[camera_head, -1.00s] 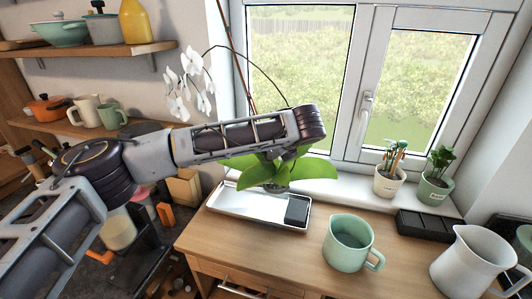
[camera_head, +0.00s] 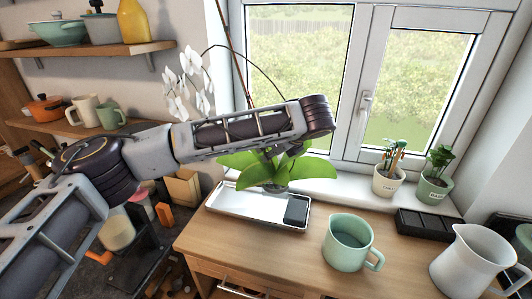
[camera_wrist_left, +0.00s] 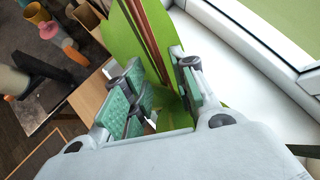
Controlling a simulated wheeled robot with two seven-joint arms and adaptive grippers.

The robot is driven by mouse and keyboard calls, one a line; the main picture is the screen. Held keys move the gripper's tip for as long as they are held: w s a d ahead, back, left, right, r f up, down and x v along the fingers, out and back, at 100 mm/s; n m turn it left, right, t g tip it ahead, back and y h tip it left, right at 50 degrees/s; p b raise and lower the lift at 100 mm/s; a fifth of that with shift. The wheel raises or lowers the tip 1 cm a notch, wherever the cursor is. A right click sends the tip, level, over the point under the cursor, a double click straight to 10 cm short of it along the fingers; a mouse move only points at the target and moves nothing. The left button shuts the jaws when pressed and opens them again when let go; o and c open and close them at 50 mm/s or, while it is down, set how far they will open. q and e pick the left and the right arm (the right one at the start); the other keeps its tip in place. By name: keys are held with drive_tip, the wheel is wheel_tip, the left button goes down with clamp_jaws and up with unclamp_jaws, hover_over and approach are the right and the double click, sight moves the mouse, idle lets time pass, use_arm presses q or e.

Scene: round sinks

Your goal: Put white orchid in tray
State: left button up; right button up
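The white orchid has white blooms (camera_head: 190,75) on a thin arched stem and broad green leaves (camera_head: 305,168). Its base is at the back of the white tray (camera_head: 235,203), upright, seemingly inside it; the pot is mostly hidden by leaves. My left gripper (camera_head: 278,152) is just above the leaves, partly hidden behind my arm. In the left wrist view its padded fingers (camera_wrist_left: 160,90) are apart, with the orchid's leaf (camera_wrist_left: 125,42) and brown stems (camera_wrist_left: 150,35) beyond and between them. My right gripper is not in view.
A dark block (camera_head: 296,209) sits in the tray's right end. A green mug (camera_head: 346,245) and white pitcher (camera_head: 468,262) stand to the right on the wooden counter. Potted plants (camera_head: 389,181) line the windowsill. The window is close behind the orchid.

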use_arm(q)
drive_tip(key=v, duration=0.8)
drive_tip(key=shift+s+r, duration=0.25)
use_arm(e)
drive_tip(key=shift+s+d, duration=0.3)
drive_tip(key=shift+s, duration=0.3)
use_arm(q)
drive_tip(key=shift+d, duration=0.1)
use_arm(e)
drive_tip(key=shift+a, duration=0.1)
